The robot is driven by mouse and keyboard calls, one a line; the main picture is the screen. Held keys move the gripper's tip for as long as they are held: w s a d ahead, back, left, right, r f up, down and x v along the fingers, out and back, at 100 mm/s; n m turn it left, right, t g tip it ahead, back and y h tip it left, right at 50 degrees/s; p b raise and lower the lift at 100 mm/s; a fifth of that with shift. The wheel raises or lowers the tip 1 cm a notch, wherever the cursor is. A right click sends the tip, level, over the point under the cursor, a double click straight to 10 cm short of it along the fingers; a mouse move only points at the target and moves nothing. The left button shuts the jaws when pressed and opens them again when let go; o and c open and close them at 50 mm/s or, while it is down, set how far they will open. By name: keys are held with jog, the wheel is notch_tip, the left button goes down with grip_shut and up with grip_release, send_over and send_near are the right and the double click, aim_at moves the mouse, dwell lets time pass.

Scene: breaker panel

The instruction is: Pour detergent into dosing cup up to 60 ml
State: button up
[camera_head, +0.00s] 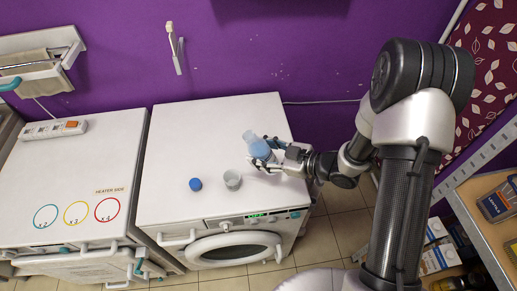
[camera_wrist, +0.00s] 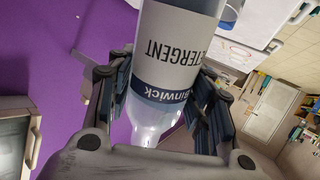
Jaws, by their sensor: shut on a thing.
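A light blue detergent bottle (camera_head: 257,145) with a white label is held by my gripper (camera_head: 270,151) above or at the washing machine's top.
A blue cap (camera_head: 195,184) lies left of the cup. The white washing machine top (camera_head: 185,135) is otherwise clear. A white counter (camera_head: 65,180) with coloured rings and a power strip (camera_head: 55,129) is on the left. A shelf with boxes (camera_head: 498,203) stands at right.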

aim_at(273, 156)
jog(key=h+p, duration=0.1)
jog(key=d+n+h, duration=0.1)
jog(key=shift+w+d+f+h+p, duration=0.1)
jog(key=shift+w+d+h+p, duration=0.15)
jog(key=shift+h+p, duration=0.15)
jog(key=f+h, duration=0.1)
jog(key=d+n+h+b, duration=0.1)
jog(key=shift+f+h, duration=0.35)
jog(key=shift+h, duration=0.05)
jog(key=shift+f+n+h+b, duration=0.5)
jog(key=shift+f+h+b, duration=0.3)
jog(key=shift+b, duration=0.8)
jog(key=shift+f+h+b, duration=0.2)
jog(key=shift+h+b, duration=0.4)
jog(key=shift+b, duration=0.2)
jog(key=shift+a+f+n+t+h+b, duration=0.15)
jog(key=shift+f+h+b, duration=0.25)
jog(key=shift+b, duration=1)
jog(key=shift+a+f+n+t+h+b, duration=0.15)
jog(key=shift+f+n+h+b, duration=0.2)
jog(key=shift+b, duration=1)
dwell(0.6)
jog(key=shift+d, duration=0.1)
